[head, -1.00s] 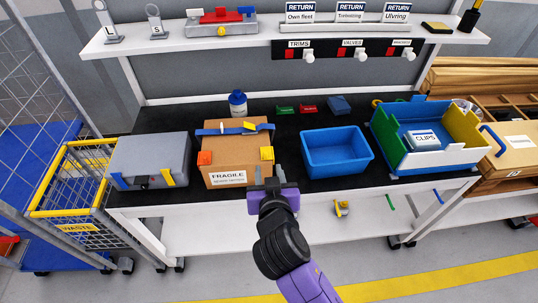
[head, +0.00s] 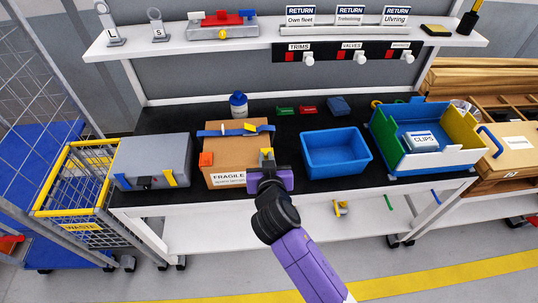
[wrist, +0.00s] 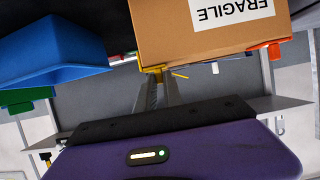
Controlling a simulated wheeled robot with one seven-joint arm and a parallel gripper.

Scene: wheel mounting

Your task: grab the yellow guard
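The yellow guard (head: 266,153) sits at the front right corner of the cardboard box marked FRAGILE (head: 228,158). My gripper (head: 267,163) is right at that corner, in front of the box. In the wrist view my two fingers (wrist: 157,84) are close together, with their tips at the yellow guard (wrist: 154,71), which shows between them. The fingers look shut on it and partly hide it. The guard still touches the box corner. An orange guard (head: 206,159) is on the box's front left corner.
A blue bin (head: 337,168) stands just right of the box. A grey case (head: 152,160) stands to its left. A larger blue, green and yellow crate (head: 396,167) holds a CLIPS box. The shelf (head: 300,43) hangs above.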

